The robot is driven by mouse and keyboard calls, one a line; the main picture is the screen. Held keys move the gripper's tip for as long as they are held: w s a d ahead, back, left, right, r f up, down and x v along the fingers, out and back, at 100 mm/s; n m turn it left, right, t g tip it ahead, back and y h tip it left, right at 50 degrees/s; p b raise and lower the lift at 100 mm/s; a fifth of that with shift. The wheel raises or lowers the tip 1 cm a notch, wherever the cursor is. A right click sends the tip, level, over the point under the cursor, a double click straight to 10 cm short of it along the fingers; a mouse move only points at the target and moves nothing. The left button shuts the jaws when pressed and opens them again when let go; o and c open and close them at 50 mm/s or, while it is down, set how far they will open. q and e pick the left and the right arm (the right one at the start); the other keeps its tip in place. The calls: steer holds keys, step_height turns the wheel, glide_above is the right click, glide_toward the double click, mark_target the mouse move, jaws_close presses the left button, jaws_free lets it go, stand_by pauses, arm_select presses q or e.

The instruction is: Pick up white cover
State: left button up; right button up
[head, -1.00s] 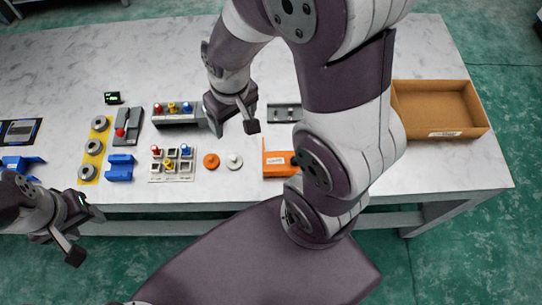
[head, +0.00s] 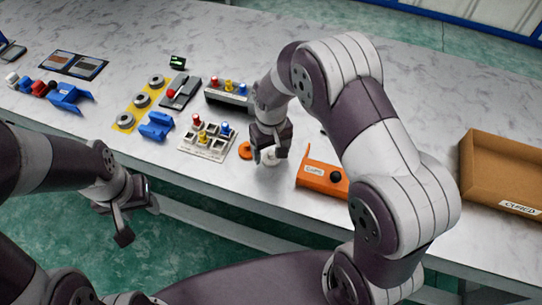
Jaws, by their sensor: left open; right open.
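The white cover (head: 271,161) is a small round white piece on the table near its front edge, partly hidden by my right gripper. My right gripper (head: 269,155) points down at the white cover, with its open fingers close around or just above it; I cannot tell whether they touch it. An orange round cover (head: 245,151) lies just left of it. My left gripper (head: 138,220) is open and empty, in front of the table's front edge and far from the cover.
An orange labelled holder (head: 321,178) stands to the right, and a brown box (head: 503,171) is farther right. Left are a grid tray (head: 205,143) with coloured pieces, a blue bracket (head: 156,127) and a yellow strip (head: 125,120) with grey rings.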

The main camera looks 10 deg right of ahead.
steer(key=shift+w+f, duration=0.1)
steer(key=shift+f, duration=0.85)
steer(key=c, duration=1)
steer(key=shift+o, duration=0.2)
steer(key=shift+r, duration=0.2)
